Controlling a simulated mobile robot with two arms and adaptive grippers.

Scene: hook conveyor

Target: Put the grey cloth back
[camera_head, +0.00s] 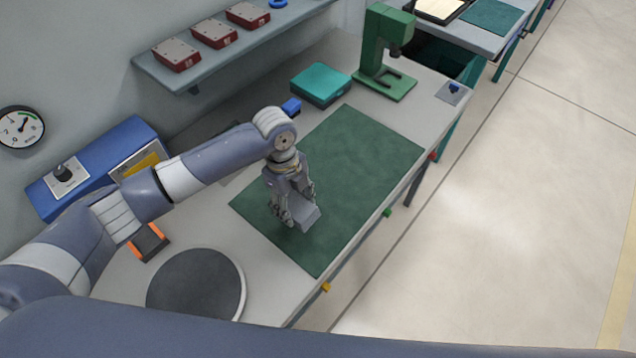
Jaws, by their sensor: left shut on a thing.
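My left gripper (293,207) hangs down over the green mat (368,150) on the workbench. It is shut on a small blue-grey piece, which I take for the grey cloth (306,219). The fingers hide part of the cloth. I cannot tell whether the cloth touches the mat or hangs just above it. My right gripper is not in view.
A round dark turntable (197,284) stands at the front left of the bench. A teal box (320,84), a small blue block (291,107) and a green press (384,55) stand behind the mat. A wall shelf (210,63) carries several red boxes. Most of the mat is clear.

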